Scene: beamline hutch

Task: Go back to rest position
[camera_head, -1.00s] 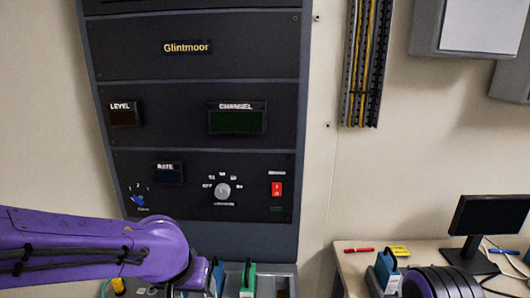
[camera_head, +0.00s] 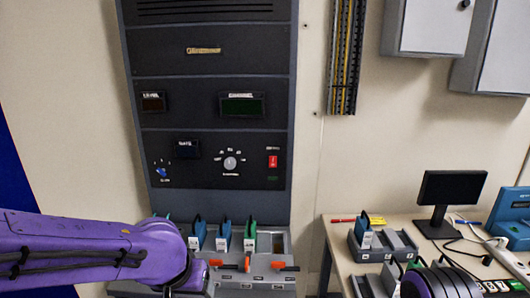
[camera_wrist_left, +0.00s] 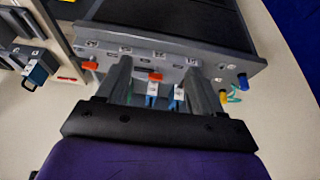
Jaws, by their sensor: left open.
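My left arm comes in from the left in the head view, and its purple wrist covers the lower left of the rack (camera_head: 215,115). My left gripper (camera_wrist_left: 160,90) shows in the left wrist view with its two grey fingers apart and nothing between them. Beyond the fingers is a grey sloped panel (camera_wrist_left: 135,52) with orange levers and blue and white plugs. In the head view the fingertips are hidden or cut off at the bottom. My right gripper cannot be seen; part of my right arm shows at the bottom right.
The sloped panel (camera_head: 264,268) below the rack carries blue and green handled modules and orange levers. To the right a table (camera_head: 408,226) holds a monitor (camera_head: 451,190), a holder with a blue module (camera_head: 365,238), a red pen and cables. Wall cabinets (camera_head: 425,25) hang at the upper right.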

